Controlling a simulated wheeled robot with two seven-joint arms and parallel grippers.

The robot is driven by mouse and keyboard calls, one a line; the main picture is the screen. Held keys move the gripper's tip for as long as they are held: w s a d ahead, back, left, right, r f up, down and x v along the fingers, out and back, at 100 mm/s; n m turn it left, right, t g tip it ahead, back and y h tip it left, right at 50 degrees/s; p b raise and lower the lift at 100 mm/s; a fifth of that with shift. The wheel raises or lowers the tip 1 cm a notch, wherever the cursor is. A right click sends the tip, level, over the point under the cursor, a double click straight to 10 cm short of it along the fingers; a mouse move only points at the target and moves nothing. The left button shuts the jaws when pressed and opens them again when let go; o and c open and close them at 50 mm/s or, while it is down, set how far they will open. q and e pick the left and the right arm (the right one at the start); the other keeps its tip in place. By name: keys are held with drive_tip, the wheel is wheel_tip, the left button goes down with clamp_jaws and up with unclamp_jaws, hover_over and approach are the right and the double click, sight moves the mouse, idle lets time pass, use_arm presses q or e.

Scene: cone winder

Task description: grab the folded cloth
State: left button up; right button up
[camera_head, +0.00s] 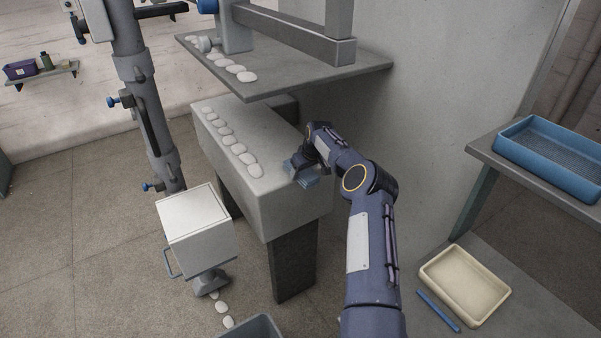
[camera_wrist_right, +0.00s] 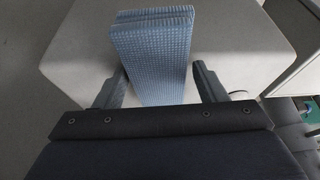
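The folded cloth (camera_wrist_right: 153,58) is light blue with a woven texture and shows two stacked layers. It lies on the pale grey machine beam, close to its right end. In the head view only a small blue part of the cloth (camera_head: 308,182) shows, under my right gripper (camera_head: 300,168). In the right wrist view my right gripper (camera_wrist_right: 160,76) is open, with one finger on each side of the cloth. The gaps are narrow, and I cannot tell whether a finger touches it. My left gripper is not in view.
A row of white oval pieces (camera_head: 233,143) lies along the grey beam (camera_head: 282,205). A grey shelf (camera_head: 330,72) overhangs behind it. A white box (camera_head: 196,218) stands in front. At right are a blue tray (camera_head: 553,183) on a table and a cream tray (camera_head: 430,275) below.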

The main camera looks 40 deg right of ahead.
drive_tip(key=c, duration=0.7)
drive_tip(key=shift+o, duration=0.2)
drive_tip(key=shift+r, duration=0.1)
